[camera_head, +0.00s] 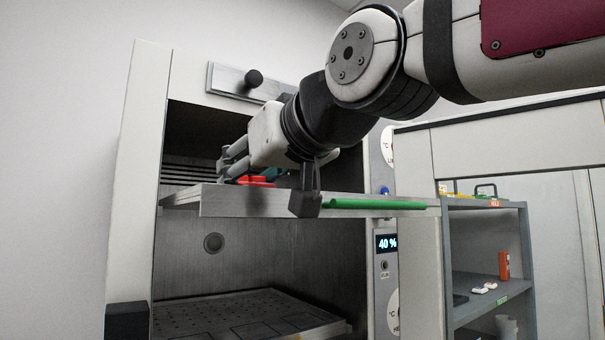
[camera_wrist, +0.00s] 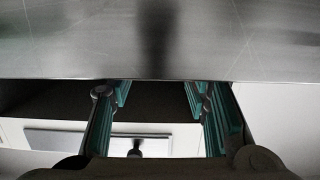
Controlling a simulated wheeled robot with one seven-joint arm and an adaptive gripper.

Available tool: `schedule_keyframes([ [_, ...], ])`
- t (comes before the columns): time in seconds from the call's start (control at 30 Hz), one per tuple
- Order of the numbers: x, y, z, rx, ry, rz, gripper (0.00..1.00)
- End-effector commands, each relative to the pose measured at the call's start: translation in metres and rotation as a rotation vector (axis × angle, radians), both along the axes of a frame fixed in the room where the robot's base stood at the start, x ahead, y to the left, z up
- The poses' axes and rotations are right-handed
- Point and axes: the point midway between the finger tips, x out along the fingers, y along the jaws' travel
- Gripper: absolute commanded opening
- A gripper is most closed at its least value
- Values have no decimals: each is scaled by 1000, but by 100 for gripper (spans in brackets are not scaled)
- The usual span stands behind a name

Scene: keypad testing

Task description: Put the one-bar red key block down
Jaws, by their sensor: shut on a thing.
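A red key block (camera_head: 257,181) shows low at the shelf top in the head view, partly hidden by my gripper; its bar marking cannot be read. My gripper (camera_head: 238,167) is over the metal shelf (camera_head: 255,203) at the chamber's mouth, shut on the red key block. Whether the block touches the shelf is hard to tell. In the wrist view the teal finger pads (camera_wrist: 160,95) stand apart below a grey metal surface (camera_wrist: 160,40), and the block is not visible there.
The shelf sticks out of an open chamber (camera_head: 140,150), with a green bar (camera_head: 375,204) along its front edge. A perforated floor (camera_head: 255,315) lies below. A panel reads 40 % (camera_head: 387,243). A grey rack (camera_head: 487,285) with small items stands at right.

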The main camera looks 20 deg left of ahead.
Motion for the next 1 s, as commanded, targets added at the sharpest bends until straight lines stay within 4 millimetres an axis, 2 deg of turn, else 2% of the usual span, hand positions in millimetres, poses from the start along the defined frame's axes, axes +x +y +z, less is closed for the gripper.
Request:
schedule_keyframes([
  [0.37, 0, 0, -5, 1, -1, 0, 11],
  [0.4, 0, 0, -6, 0, 0, 0, 45],
  [0.5, 0, 0, -6, 0, 0, 0, 64],
  [0.87, -1, 0, -2, 1, -1, 0, 64],
  [1.0, -9, -13, 1, 3, -1, -1, 64],
])
